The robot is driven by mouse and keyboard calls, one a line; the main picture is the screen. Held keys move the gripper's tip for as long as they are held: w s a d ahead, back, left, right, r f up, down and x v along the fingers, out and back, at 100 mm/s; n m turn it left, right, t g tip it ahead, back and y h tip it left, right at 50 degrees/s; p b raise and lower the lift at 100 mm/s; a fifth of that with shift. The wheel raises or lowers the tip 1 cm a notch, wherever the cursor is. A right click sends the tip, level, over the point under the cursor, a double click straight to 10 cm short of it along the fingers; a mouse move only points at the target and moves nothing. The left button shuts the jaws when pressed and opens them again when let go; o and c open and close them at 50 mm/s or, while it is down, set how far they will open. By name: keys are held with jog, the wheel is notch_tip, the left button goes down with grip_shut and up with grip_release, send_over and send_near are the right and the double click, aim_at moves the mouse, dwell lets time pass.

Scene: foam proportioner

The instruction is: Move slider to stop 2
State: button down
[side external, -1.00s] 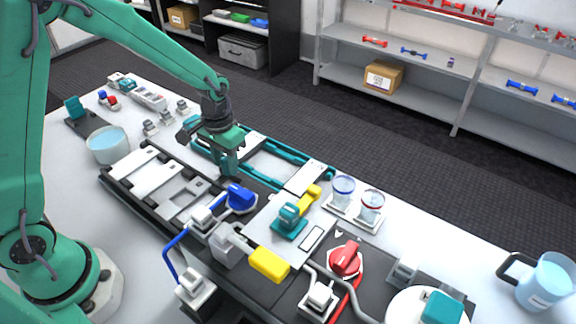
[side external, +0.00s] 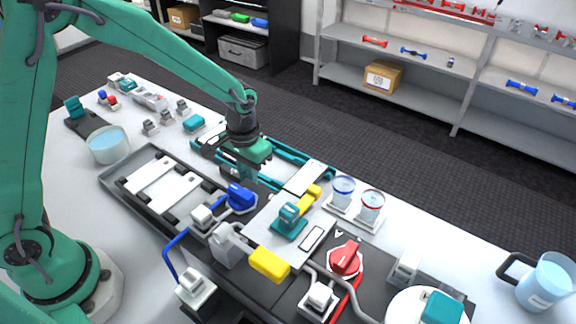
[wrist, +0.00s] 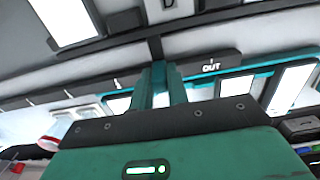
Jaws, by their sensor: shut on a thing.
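The slider (side external: 175,193) is a dark frame with pale plates, lying in a long grey tray (side external: 118,170) left of centre in the side view. Bare tray floor shows at its left end. My gripper (side external: 246,177) is low at the tray's far side, its fingers close together. It appears shut on a dark upright part of the slider, mostly hidden by the fingers. In the wrist view, my gripper (wrist: 160,84) meets a dark bar, beside a label reading OUT (wrist: 211,67). The stop marks cannot be read clearly.
A teal frame (side external: 290,153) lies just behind my gripper. A blue knob (side external: 240,198), a teal valve (side external: 289,220) and a yellow-ended lever (side external: 268,263) stand to the right and in front. Two cups (side external: 342,189) stand further right. A bowl of blue liquid (side external: 108,146) stands left.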

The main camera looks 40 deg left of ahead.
jog(key=d, duration=0.8)
jog(key=shift+w, duration=0.1)
jog(key=shift+a, duration=0.1)
jog(key=c, duration=1.4)
grip_release()
jog(key=shift+o, duration=0.2)
notch_tip(320, 180, up, 8)
jog(key=shift+a, duration=0.1)
